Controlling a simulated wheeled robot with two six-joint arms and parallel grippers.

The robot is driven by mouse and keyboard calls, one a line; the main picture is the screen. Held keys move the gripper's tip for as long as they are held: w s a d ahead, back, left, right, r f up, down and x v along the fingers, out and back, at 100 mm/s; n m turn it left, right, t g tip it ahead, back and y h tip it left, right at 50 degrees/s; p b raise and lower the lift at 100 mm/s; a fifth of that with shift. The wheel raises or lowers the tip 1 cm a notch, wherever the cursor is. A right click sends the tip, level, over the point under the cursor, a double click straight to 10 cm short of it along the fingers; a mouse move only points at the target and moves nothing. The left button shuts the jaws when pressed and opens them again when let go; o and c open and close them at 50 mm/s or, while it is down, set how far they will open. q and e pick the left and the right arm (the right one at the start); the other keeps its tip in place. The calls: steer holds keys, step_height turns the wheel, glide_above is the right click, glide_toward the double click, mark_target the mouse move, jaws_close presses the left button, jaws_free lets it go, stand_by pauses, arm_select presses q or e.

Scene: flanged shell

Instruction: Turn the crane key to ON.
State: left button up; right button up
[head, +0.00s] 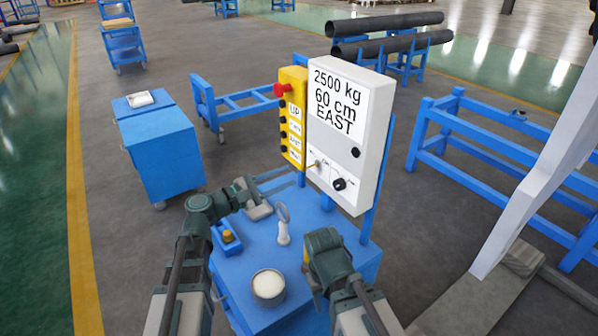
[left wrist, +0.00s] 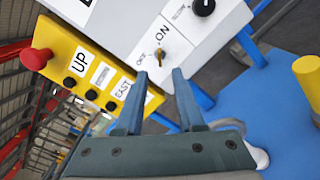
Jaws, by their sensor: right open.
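The crane key (left wrist: 159,57) is a small brass-coloured key in the panel of a light grey control box (head: 375,125). The labels OFF and ON are beside it in the left wrist view; I cannot tell for certain which one it points at. It also shows small in the head view (head: 315,165). My left gripper (left wrist: 160,74) is open and empty, its fingertips apart and facing the panel just short of the key. In the head view my left gripper (head: 262,203) is below the panel. My right gripper (head: 318,262) is low over the blue cart top, its fingers mostly hidden.
A yellow button pendant (head: 292,118) with a red button (head: 283,89) adjoins the box's left side. A black knob (head: 339,184) is right of the key. The blue cart (head: 240,268) holds a round pot (head: 268,286) and a white-handled item (head: 283,226).

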arm_select(q)
steer(key=v, duration=0.6)
stand_by(0.4)
